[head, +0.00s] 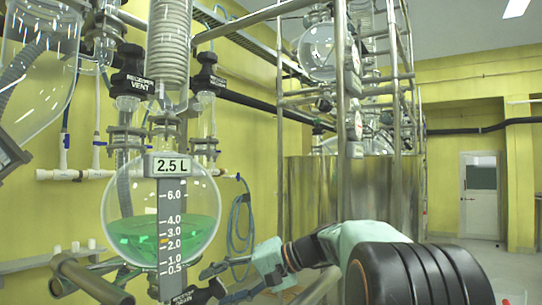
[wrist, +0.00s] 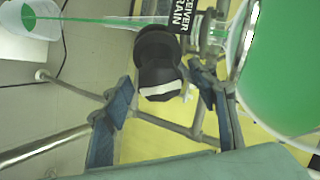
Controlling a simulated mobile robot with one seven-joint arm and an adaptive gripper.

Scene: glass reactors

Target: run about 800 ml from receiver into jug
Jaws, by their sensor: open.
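The receiver (head: 140,212) is a round glass flask part filled with green liquid. Its scale plate (head: 172,200) reads 2.5 L, with an orange mark between 2.0 and 3.0. In the wrist view the receiver (wrist: 285,75) is at the right, beside a black drain valve knob (wrist: 158,72) with a white stripe, next to a "RECEIVER DRAIN" label. A thin green stream (wrist: 90,19) runs from the drain into the pale jug (wrist: 42,26), which has green liquid in it. My gripper (wrist: 163,98) is open, its blue fingers apart near the knob; it also shows in the head view (head: 216,283).
A coiled blue hose (head: 240,225) hangs on the yellow wall. A large steel vessel (head: 318,200) stands behind my arm. Open floor and a white door (head: 480,195) are at the far right.

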